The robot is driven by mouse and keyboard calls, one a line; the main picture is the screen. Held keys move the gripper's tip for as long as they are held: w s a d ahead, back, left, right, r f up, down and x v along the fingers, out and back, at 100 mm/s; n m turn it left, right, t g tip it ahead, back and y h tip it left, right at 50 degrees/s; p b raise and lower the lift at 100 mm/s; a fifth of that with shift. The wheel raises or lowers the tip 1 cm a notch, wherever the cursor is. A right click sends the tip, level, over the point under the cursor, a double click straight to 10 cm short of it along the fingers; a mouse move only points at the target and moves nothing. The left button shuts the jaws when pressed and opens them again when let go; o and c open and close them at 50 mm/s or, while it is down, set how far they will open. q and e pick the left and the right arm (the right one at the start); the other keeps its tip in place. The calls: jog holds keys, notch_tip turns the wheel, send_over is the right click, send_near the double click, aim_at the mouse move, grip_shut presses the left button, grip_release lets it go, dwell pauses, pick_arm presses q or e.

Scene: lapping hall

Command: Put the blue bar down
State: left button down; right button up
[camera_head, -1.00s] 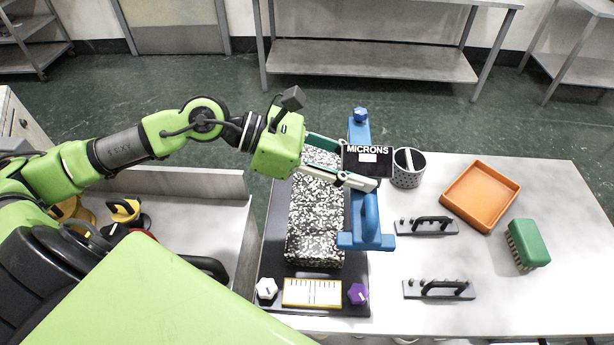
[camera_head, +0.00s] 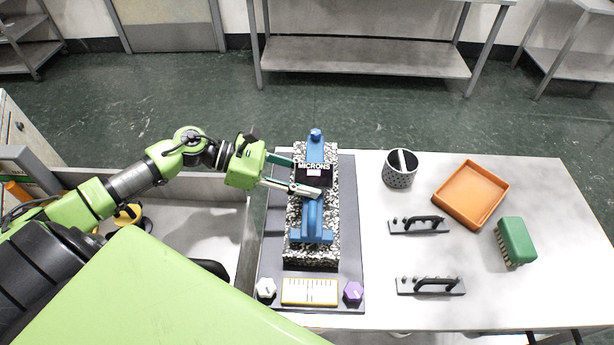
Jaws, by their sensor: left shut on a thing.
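The blue bar (camera_head: 313,215) runs lengthwise over the speckled black-and-white granite block (camera_head: 297,255). It has a raised blue handle, a blue knob at its far end and a dark display marked MICRONS (camera_head: 314,168). My left gripper (camera_head: 307,179) reaches in from the left and is shut on the bar near its middle, beside the display. The far fingertip is partly hidden by the display. I cannot tell whether the bar touches the block or hovers just above it. My right gripper is not in view.
To the right are a perforated cup (camera_head: 400,178), an orange tray (camera_head: 449,207), a green brush (camera_head: 516,241) and two black-handled bars (camera_head: 418,226).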

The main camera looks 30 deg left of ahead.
pick_arm(q)
jog(key=shift+f, duration=0.15)
jog(key=c, duration=1.9)
grip_release()
jog(key=shift+f+b, duration=0.15)
jog(key=shift+b, duration=0.15)
jog(key=o, duration=0.4)
jog(key=shift+r, duration=0.2)
